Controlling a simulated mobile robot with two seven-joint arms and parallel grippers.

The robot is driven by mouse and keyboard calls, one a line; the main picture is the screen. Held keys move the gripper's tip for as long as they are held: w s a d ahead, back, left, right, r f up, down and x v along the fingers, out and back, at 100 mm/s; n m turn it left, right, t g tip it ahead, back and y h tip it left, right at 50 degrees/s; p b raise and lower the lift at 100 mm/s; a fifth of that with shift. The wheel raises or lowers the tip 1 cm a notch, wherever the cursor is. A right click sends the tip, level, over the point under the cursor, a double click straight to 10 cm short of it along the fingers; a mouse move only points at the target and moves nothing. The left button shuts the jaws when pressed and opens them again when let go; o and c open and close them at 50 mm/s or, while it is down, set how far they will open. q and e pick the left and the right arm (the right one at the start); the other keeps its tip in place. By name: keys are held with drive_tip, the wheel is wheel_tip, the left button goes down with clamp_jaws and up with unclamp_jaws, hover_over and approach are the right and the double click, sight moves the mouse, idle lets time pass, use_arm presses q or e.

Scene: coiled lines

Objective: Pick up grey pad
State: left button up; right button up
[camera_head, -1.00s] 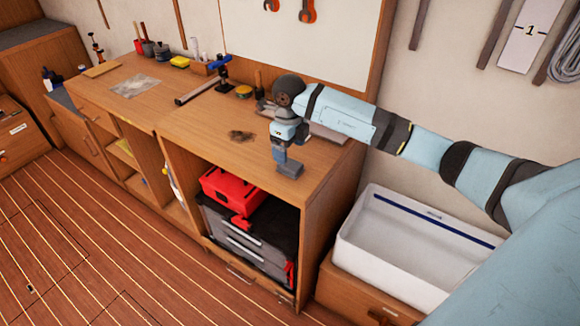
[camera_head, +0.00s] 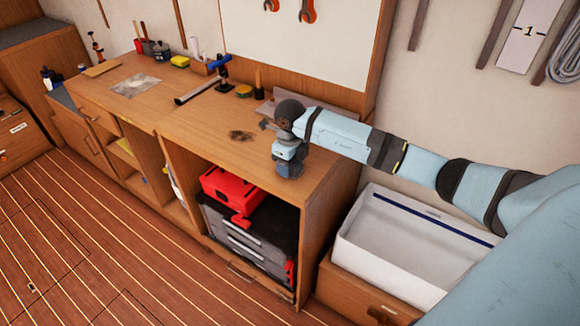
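A small blue-grey block, which looks like the grey pad (camera_head: 288,171), sits near the front edge of the wooden workbench (camera_head: 205,125), above the open shelf. My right gripper (camera_head: 289,163) points down right over it, and the two overlap in the view. Its fingertips are too small and hidden to show whether they are apart or closed on the pad. My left gripper is not in view.
A red case (camera_head: 228,192) lies on grey toolboxes (camera_head: 245,245) in the open shelf below. A white tray (camera_head: 400,250) stands right of the bench. A clamp (camera_head: 222,72) and a yellow sponge (camera_head: 180,62) are farther back. The bench middle is mostly clear.

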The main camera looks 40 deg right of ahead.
drive_tip(key=shift+c, duration=0.9)
drive_tip(key=shift+r, duration=0.1)
wheel_tip(320, 180, up, 20)
drive_tip(key=b, duration=0.1)
